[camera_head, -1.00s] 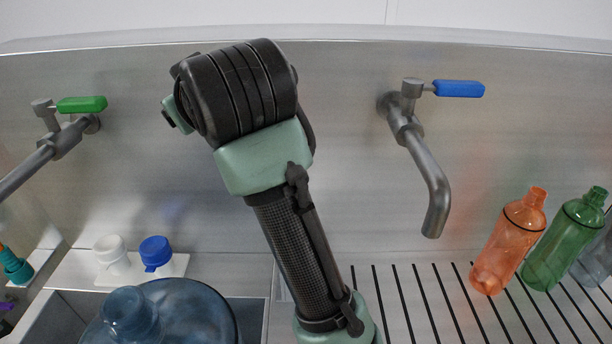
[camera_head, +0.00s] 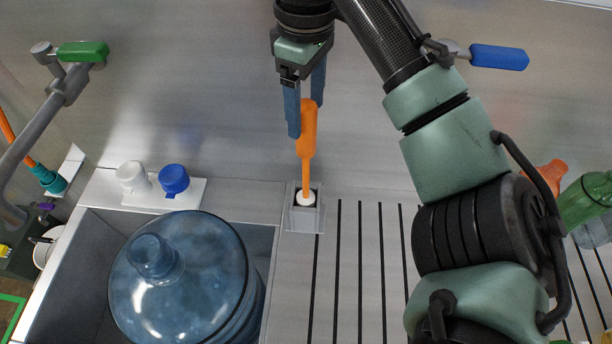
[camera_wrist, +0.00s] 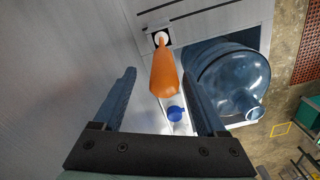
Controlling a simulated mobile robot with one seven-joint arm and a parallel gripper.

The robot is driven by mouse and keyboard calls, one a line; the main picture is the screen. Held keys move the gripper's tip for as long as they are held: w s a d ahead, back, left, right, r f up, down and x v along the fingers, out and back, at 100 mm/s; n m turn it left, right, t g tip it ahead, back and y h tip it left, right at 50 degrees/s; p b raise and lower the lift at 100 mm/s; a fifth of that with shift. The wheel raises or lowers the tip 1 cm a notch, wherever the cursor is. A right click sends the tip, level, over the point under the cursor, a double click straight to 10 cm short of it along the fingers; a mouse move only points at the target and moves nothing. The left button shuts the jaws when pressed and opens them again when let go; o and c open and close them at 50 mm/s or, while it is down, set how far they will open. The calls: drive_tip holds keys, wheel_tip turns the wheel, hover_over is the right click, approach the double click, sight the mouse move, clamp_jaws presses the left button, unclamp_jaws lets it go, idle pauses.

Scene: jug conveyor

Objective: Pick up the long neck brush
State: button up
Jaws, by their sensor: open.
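The long neck brush (camera_head: 308,145) has an orange handle and stands upright, its lower end in a small grey holder (camera_head: 304,215) between the sink and the slatted drainboard. My gripper (camera_head: 306,108) is open. In the head view its blue fingers point down at the top of the handle, one on the left and one at the upper right. In the wrist view the orange handle (camera_wrist: 164,72) shows between and beyond the two fingers, with a gap on both sides.
A large blue water jug (camera_head: 185,285) lies in the sink at left. White (camera_head: 132,177) and blue caps (camera_head: 174,180) sit on a white plate behind it. A green-handled tap (camera_head: 82,52) is at left. Orange and green bottles (camera_head: 588,203) stand at right, partly behind my arm.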

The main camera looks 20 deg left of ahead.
sight(306, 138)
drive_tip(key=shift+f, duration=0.7)
drive_tip(key=shift+s+f+p, duration=0.15)
drive_tip(key=shift+f+p, duration=0.05)
drive_tip(key=shift+f, duration=1.1)
drive_tip(key=shift+s+f+p, duration=0.1)
drive_tip(key=shift+f+p, duration=0.1)
drive_tip(key=shift+f, duration=1.1)
clamp_jaws()
